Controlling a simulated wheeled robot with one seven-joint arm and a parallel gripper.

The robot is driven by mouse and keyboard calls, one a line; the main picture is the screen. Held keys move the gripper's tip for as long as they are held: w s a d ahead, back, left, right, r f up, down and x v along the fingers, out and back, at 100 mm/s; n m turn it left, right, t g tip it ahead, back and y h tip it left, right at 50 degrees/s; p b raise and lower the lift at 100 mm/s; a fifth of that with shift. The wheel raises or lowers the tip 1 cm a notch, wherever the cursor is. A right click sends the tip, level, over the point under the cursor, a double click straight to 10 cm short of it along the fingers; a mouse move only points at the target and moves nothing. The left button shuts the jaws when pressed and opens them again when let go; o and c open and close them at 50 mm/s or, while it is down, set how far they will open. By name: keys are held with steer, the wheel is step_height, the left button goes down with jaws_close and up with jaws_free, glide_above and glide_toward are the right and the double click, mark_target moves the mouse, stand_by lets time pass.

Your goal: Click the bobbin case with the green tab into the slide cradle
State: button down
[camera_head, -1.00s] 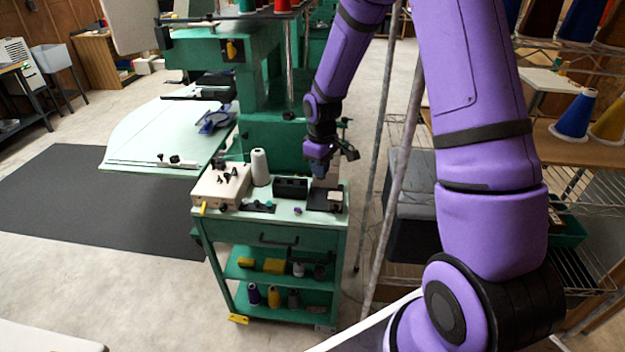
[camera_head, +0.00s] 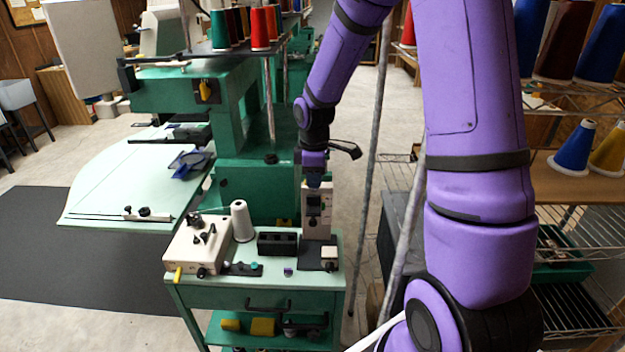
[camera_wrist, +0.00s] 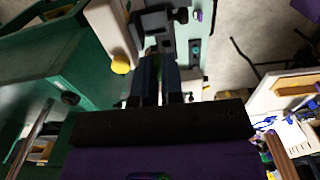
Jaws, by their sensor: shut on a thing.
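My gripper (camera_head: 313,184) points down just above a pale upright stand (camera_head: 318,222) at the cart's back right. The stand has a dark bracket (camera_head: 313,203), which looks like the slide cradle. In the wrist view my fingers (camera_wrist: 161,80) are close together with their tips near a dark bracket (camera_wrist: 157,20). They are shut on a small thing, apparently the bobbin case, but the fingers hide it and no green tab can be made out. I cannot tell whether it touches the cradle.
The cart top also holds a cream box (camera_head: 198,246), a white thread cone (camera_head: 242,221), a black block (camera_head: 277,243), a dark strip (camera_head: 240,270) with a teal piece (camera_head: 254,266), and a small purple piece (camera_head: 288,272). A green machine (camera_head: 243,150) stands behind; a pole (camera_head: 366,190) is at right.

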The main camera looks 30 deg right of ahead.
mark_target(313, 211)
steer(key=shift+w, duration=0.25)
steer(key=shift+f, duration=3.25)
steer(key=shift+f, duration=0.6)
steer(key=c, duration=1.2)
jaws_free()
steer(key=shift+o, duration=0.2)
steer(key=shift+r, duration=0.1)
